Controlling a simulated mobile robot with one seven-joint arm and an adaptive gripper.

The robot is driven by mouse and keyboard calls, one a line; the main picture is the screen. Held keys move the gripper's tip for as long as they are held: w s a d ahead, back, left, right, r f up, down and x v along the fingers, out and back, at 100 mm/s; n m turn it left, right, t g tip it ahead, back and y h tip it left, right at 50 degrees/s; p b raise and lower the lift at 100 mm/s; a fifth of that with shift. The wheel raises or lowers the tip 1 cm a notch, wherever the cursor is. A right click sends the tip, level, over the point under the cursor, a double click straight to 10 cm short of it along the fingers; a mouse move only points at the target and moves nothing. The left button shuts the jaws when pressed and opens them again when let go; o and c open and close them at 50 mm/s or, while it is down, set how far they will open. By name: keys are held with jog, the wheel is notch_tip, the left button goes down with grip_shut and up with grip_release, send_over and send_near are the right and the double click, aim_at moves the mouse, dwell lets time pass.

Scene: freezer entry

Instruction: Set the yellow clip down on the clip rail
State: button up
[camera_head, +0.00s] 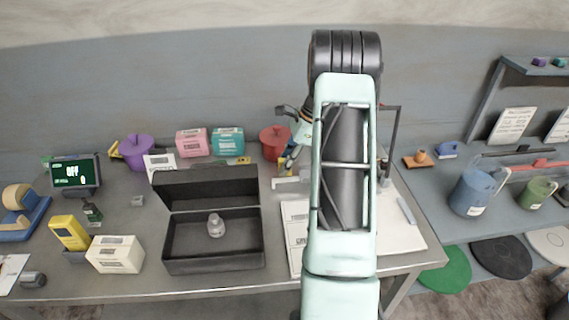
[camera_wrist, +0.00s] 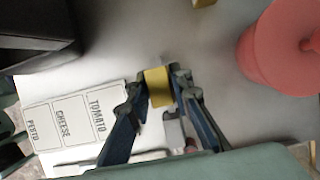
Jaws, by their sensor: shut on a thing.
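My gripper (camera_wrist: 160,90) is shut on the yellow clip (camera_wrist: 158,87), which sits between the fingertips in the wrist view. In the head view my gripper (camera_head: 289,160) is beyond the black box's right side, just in front of the red pot; my arm hides part of this area. A small pale bar on the table (camera_head: 292,183), which looks like the clip rail, lies just nearer than the gripper. A pale piece between my fingers in the wrist view (camera_wrist: 174,130) may be the same rail. I cannot tell the clip's height above the table.
The red pot (camera_head: 275,141) stands close to the gripper. An open black box (camera_head: 212,265) with a small grey object inside is to the left. A printed sheet (camera_wrist: 75,115) labelled tomato, cheese and pesto lies beside the gripper. Pink (camera_head: 191,143) and teal (camera_head: 228,141) boxes stand behind.

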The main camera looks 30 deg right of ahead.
jog(key=shift+f+b, duration=0.95)
jog(key=shift+f, duration=0.85)
jog(key=o, duration=1)
jog(key=shift+r, duration=0.15)
jog(key=v, duration=1.1)
jog(key=shift+s+d+r, duration=0.1)
jog(key=shift+r, duration=0.3)
